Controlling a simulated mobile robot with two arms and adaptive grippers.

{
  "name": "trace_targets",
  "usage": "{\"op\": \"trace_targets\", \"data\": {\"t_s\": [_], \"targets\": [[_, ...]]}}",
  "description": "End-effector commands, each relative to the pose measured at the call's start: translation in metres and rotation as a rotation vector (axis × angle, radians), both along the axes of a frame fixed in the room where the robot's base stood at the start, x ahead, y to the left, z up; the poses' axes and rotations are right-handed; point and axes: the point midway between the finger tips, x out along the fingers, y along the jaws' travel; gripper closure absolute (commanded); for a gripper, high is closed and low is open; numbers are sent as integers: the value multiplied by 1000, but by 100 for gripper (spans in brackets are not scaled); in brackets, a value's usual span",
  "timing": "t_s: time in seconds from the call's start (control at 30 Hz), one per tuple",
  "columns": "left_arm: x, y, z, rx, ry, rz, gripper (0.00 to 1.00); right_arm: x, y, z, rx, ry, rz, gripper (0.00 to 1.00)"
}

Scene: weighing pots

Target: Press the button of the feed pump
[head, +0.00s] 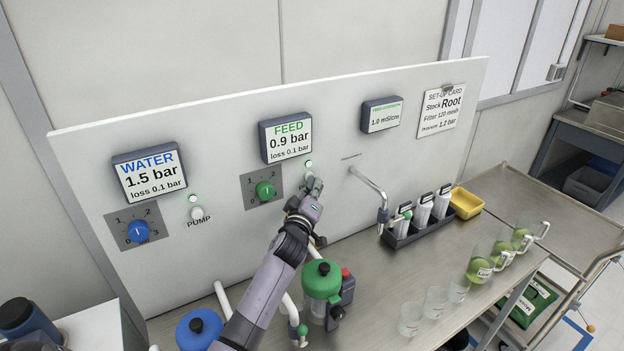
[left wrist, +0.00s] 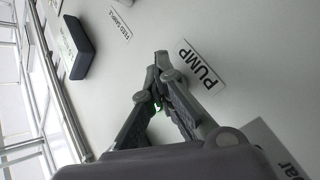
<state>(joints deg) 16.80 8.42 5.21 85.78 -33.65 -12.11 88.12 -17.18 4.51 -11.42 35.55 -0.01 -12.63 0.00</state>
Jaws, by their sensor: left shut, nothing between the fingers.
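The FEED display (head: 287,136) on the upright panel reads 0.9 bar, loss 0.1 bar. Below its right corner is a small pale lamp (head: 308,163) with a green tint. My left gripper (head: 313,183) is shut and empty, its tips at the panel just below this lamp, where they cover the feed pump button. In the left wrist view the closed fingertips (left wrist: 158,58) point at the panel beside the PUMP label (left wrist: 203,68). The button is hidden there too, so I cannot tell whether the tips touch it.
The green feed dial (head: 265,190) is left of my gripper. The WATER display (head: 150,175), blue dial (head: 138,231) and water pump button (head: 197,213) are farther left. A metal spout (head: 370,185) projects on the right. A green-topped filter (head: 322,278) stands below my arm.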

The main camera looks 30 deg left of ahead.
Motion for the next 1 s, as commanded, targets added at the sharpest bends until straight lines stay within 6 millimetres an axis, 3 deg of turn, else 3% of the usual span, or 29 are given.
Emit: {"op": "trace_targets", "data": {"t_s": [0.47,1.0], "targets": [[-4,-4,2,0,-3,3,100,-1,0,1,1,1,0,60],[-30,-49,1,-3,-1,2,100,-1,0,4,1,0,1,60]]}}
